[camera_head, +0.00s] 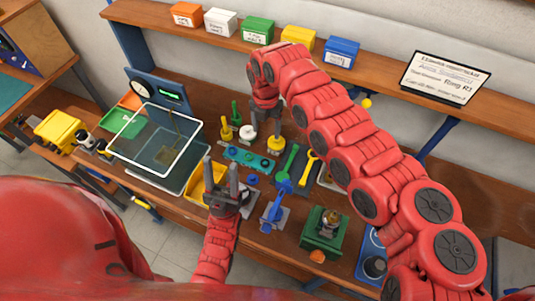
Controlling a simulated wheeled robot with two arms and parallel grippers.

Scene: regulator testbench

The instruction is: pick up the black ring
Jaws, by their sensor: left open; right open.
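I cannot make out the black ring for certain. A teal plate (238,154) with several small parts on it lies in the middle of the bench, and any ring there is too small to tell. My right gripper (265,124) is open and points down behind the teal plate, near the white round part (247,132). Nothing shows between the fingers of either gripper.
A white-rimmed clear box (154,140) stands at the left. A green block (324,231) stands at the front.

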